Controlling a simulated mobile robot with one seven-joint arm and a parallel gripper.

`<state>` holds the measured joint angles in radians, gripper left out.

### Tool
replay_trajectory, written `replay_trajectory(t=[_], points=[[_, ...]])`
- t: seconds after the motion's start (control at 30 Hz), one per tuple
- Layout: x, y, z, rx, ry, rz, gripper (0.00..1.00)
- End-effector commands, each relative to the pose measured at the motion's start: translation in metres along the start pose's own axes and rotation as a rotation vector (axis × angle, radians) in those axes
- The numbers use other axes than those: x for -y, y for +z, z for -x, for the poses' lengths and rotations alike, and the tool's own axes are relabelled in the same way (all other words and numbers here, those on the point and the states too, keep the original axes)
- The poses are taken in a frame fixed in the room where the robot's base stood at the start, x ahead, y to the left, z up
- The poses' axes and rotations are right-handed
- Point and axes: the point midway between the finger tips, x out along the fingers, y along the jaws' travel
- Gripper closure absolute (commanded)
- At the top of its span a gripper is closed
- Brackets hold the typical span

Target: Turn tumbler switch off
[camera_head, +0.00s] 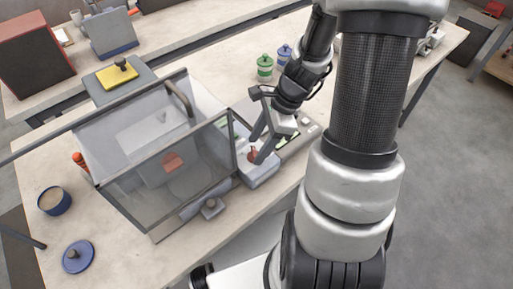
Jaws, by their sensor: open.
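My gripper (258,149) is open, its fingers pointing down and to the left beside the right end of the clear-walled machine. A small red part (253,155) on a grey box (262,173) shows right at the fingertips. It may be the tumbler switch, but it is too small and partly covered to tell its position. I cannot tell whether a finger touches it. A second small grey box with a round dark part (211,207) sits at the machine's front edge.
The machine's clear enclosure (165,180) stands close left of my gripper. A green jar (265,67) and a blue jar (284,54) stand behind. A blue bowl (54,201) and a blue lid (78,256) lie at the front left. The bench's front middle is clear.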

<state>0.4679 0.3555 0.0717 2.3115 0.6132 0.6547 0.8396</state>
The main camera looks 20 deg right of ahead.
Motion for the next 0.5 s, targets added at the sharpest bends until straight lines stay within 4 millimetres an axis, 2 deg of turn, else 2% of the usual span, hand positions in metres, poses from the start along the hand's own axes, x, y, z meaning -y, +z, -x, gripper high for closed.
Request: replay_trajectory(t=[0.13, 0.43, 0.47, 0.5], points=[[-0.0004, -0.0002, -0.0121, 0.000, 0.001, 0.000, 0.48], [0.0000, 0.0000, -0.0141, -0.001, 0.000, 0.000, 0.48], [0.0000, 0.0000, -0.0140, -0.001, 0.000, 0.000, 0.50], [0.0000, 0.0000, -0.0140, -0.001, 0.000, 0.000, 0.57]])
